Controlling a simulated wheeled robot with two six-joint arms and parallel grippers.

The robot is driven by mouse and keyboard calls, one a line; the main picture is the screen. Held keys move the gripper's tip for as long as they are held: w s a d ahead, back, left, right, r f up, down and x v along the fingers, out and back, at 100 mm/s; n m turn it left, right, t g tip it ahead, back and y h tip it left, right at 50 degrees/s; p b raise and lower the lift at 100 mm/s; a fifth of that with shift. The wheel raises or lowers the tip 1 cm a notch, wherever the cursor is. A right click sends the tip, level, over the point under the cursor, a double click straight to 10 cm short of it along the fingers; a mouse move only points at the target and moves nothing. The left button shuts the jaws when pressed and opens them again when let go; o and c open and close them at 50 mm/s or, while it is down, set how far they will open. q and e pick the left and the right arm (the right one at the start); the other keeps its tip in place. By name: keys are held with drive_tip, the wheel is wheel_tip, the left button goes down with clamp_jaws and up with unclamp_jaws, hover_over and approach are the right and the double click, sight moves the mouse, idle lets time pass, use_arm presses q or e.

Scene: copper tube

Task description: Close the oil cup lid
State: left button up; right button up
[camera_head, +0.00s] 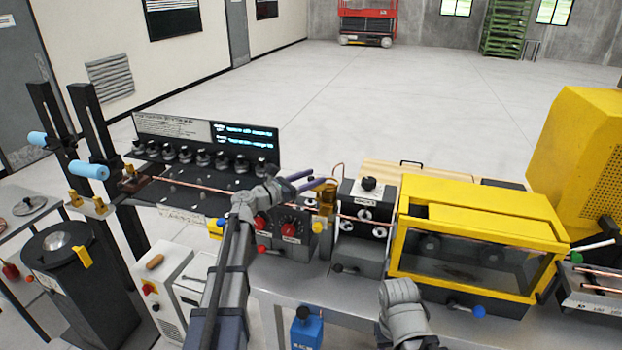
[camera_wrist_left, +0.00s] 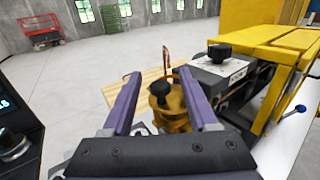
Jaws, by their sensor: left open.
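The brass oil cup (camera_head: 327,200) stands on the machine line, left of the black block with a knob. My left gripper (camera_head: 318,181) is at the cup in the head view. In the left wrist view the left gripper (camera_wrist_left: 159,73) is open, its purple fingers on either side of the cup, apart from it and holding nothing. My right gripper is out of view.
A yellow guarded housing (camera_head: 490,215) stands to the right of the cup. A black knob block (camera_head: 368,185) stands close beside it. A copper tube (camera_head: 200,186) runs along the line.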

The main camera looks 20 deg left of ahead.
use_arm(q)
clamp_jaws()
idle(0.5)
